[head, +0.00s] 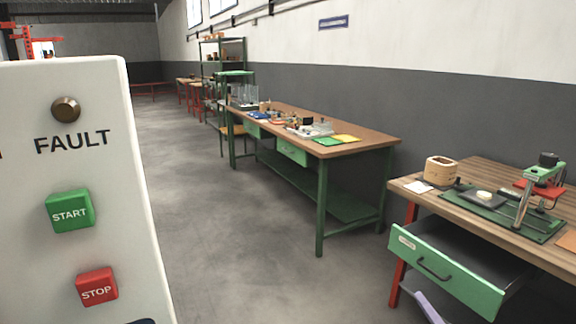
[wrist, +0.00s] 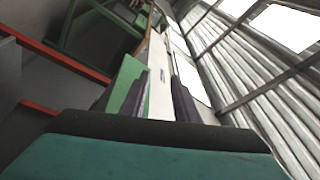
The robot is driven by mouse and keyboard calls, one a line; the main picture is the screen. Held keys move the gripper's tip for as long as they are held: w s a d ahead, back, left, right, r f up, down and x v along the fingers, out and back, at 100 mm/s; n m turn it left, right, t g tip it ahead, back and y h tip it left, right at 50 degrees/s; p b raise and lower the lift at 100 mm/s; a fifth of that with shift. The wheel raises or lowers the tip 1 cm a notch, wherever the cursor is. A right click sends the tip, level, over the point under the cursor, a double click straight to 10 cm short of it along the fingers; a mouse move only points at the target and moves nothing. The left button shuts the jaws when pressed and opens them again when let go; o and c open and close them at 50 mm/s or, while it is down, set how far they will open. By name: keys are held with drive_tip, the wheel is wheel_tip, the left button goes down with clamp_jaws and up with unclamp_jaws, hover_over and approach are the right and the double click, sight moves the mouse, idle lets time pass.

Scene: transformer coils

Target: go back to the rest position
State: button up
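My gripper (wrist: 158,90) shows in the wrist view, above the teal and dark body at the bottom edge. Its two fingers stand apart with a gap between them, and the white wall shows through the gap. I see nothing held between them. The wrist view is steeply tilted, with roof and windows on the right.
A white panel (head: 105,155) with FAULT, START and STOP fills the head view's left. A workbench (head: 440,197) with a pulled-out green drawer (head: 445,272) stands at right. A longer green-legged bench (head: 370,143) stands behind. Grey floor (head: 235,240) between is clear.

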drive_tip(key=w+a+f+n+g+y+p, duration=0.1)
drive_tip(key=a+f+n+g+y+p, duration=0.15)
drive_tip(key=a, duration=0.75)
drive_tip(key=a+f+n+g+y+p, duration=0.2)
drive_tip(key=a+g+y, duration=0.1)
drive_tip(key=a, duration=0.8)
drive_tip(key=s+a+f+n+g+y+p, duration=0.1)
drive_tip(key=s+a+f+n+g+p, duration=0.1)
drive_tip(key=s+a+f+g, duration=0.45)
drive_tip(key=s+a+f+n+g+y+p, duration=0.1)
drive_tip(key=s+a+f+n+g+p, duration=0.2)
drive_tip(key=a, duration=0.7)
drive_tip(key=s+a+f+n+g+h+p, duration=0.15)
drive_tip(key=s+f+g, duration=0.3)
drive_tip(key=s, duration=0.45)
drive_tip(key=s+a+f+g+h+p, duration=0.1)
drive_tip(key=s+f+g+h, duration=0.2)
drive_tip(key=s+f, duration=0.4)
drive_tip(key=s+d+f+m+g+h, duration=0.1)
drive_tip(key=s+d+h, duration=0.3)
drive_tip(key=d, duration=0.3)
drive_tip(key=s+d+f+g+h, duration=0.1)
drive_tip(key=s+d+h, duration=0.2)
drive_tip(key=d, duration=0.4)
drive_tip(key=shift+s+f+m+h, duration=0.25)
drive_tip(key=shift+s+m+h, duration=0.15)
drive_tip(key=shift+s, duration=0.25)
